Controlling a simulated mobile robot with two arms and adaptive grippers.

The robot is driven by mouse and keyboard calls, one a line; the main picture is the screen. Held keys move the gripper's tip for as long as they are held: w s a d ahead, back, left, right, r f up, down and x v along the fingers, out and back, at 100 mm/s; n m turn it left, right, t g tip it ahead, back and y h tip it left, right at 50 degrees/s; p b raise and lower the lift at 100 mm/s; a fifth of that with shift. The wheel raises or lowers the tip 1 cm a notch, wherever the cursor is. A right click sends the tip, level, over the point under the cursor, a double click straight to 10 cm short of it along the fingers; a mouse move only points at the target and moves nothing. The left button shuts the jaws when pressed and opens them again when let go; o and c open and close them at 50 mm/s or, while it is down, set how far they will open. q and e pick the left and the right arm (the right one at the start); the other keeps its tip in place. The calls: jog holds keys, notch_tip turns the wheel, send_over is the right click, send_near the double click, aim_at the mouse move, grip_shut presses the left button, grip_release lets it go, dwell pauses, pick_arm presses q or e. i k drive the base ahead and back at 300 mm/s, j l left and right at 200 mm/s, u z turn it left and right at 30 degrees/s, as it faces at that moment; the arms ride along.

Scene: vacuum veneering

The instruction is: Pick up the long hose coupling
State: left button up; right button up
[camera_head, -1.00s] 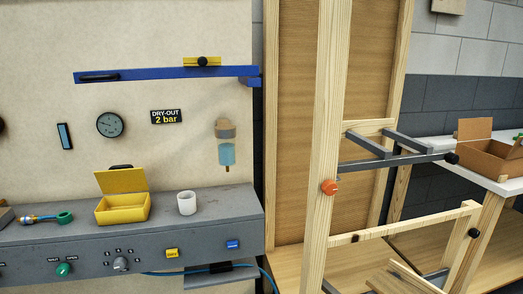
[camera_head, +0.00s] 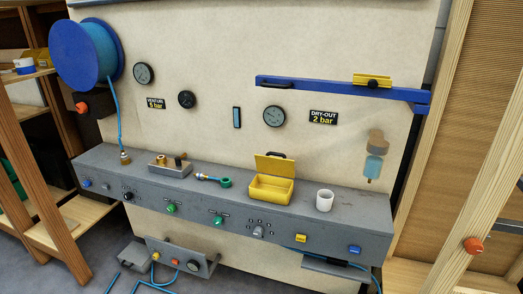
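A small fitting with a brass end, a blue middle and a green ring (camera_head: 213,181) lies on top of the grey console, left of the yellow box. A brass coupling (camera_head: 125,157) stands upright on the console's left end, at the end of the blue hose hanging from the reel. I cannot tell for sure which of these is the long hose coupling. Neither of my grippers is in view.
The grey console (camera_head: 330,228) also bears a metal block with brass fittings (camera_head: 170,166), an open yellow box (camera_head: 271,188) and a white cup (camera_head: 324,200). A blue hose reel (camera_head: 88,54) hangs at upper left. Wooden shelving (camera_head: 40,170) stands left, a wooden frame (camera_head: 480,200) right.

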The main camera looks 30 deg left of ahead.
aim_at(198, 175)
jog(key=i+j+u, duration=0.1)
jog(key=u, duration=1.25)
jog(key=i+j, duration=0.05)
jog(key=j, duration=0.05)
